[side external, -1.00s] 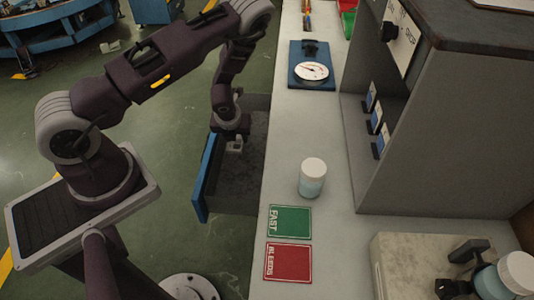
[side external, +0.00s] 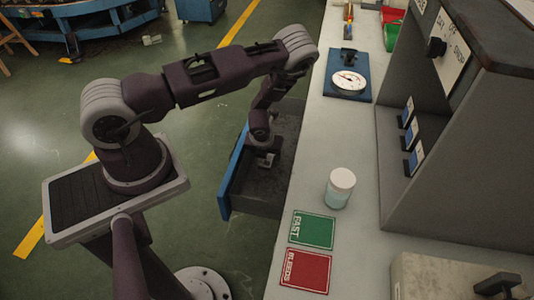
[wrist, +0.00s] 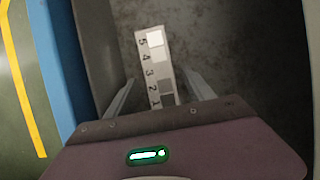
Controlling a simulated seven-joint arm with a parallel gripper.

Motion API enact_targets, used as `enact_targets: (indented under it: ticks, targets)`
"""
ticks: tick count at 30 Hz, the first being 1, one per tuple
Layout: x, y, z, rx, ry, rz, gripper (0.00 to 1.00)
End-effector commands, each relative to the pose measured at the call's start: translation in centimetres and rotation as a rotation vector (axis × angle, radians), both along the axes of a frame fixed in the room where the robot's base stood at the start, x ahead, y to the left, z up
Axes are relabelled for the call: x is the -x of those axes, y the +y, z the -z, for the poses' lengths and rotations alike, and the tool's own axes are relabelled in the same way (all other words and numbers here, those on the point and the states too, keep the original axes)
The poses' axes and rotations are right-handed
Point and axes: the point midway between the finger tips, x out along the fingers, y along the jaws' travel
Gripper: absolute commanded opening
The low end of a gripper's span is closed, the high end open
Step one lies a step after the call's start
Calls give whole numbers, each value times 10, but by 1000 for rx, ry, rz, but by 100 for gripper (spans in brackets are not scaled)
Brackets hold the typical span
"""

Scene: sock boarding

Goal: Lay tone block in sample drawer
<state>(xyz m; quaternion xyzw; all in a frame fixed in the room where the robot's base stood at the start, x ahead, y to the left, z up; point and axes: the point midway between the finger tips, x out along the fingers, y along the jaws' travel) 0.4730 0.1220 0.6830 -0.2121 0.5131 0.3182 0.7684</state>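The tone block (wrist: 157,67) is a pale strip with numbered patches running from white to grey. In the wrist view it lies over the dark floor of the sample drawer (wrist: 235,50) and appears to rest on it; its near end is hidden by my gripper body. My gripper (wrist: 160,78) is open, with one finger on each side of the strip and a gap on both sides. In the side view my gripper (side external: 267,160) is down inside the open drawer, behind its blue front (side external: 233,172). The block cannot be made out clearly there.
A grey cabinet (side external: 470,160) stands at right. Drawer walls rise close around my gripper.

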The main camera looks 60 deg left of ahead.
Motion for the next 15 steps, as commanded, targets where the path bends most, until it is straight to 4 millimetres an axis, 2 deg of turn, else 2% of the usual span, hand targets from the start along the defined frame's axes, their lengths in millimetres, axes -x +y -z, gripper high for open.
enact_targets:
  ticks: [5, 8, 15]
  targets:
    - [0, 0, -2, 0, 0, -1, 62]
    - [2, -2, -10, -1, 0, 1, 62]
    - [15, -16, -57, 0, -2, 2, 62]
